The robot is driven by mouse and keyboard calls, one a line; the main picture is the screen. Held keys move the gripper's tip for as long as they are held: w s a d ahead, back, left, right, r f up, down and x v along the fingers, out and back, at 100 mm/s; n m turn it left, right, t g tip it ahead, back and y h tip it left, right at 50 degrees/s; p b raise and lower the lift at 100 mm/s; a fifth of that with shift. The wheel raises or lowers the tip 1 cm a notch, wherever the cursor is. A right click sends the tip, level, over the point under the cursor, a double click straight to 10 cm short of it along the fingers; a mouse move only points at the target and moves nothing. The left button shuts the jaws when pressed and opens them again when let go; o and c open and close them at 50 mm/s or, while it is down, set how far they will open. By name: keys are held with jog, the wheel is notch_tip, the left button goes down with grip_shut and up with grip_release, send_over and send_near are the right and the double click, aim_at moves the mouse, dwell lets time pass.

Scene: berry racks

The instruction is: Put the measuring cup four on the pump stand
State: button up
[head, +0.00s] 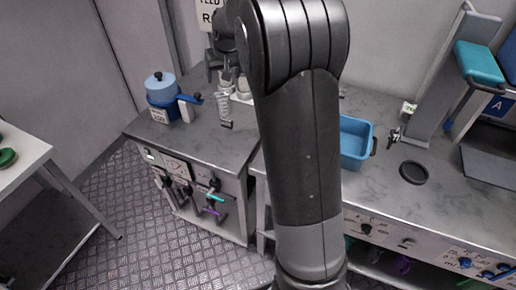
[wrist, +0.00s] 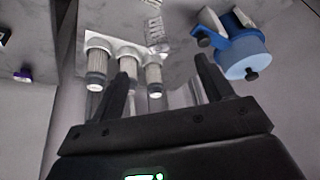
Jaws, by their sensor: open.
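My gripper (wrist: 162,82) is open in the wrist view, its two dark fingers spread wide with nothing held between them. Three pale, cup-like cylinders (wrist: 130,60) stand in a row beyond the fingers, mostly toward the left finger. I cannot read any number on them, so I cannot tell which is measuring cup four. They show small in the head view (head: 243,86), partly hidden by my arm. A blue pot-like device with a light blue lid (head: 162,90) stands to their left; it also shows in the wrist view (wrist: 243,56). I cannot tell which thing is the pump stand.
A blue bin (head: 355,140) and a dark round disc (head: 413,173) are on the right counter. A white table (head: 20,155) stands at far left, with patterned floor between.

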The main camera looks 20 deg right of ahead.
jog(key=s+a+r, duration=0.1)
jog(key=s+r, duration=0.5)
jog(key=s, duration=0.4)
jog(key=s+a+f, duration=0.1)
jog(key=s+a, duration=0.1)
jog(key=s, duration=2.7)
jog(key=shift+s+a+t, duration=0.25)
jog(key=shift+s+t, duration=0.15)
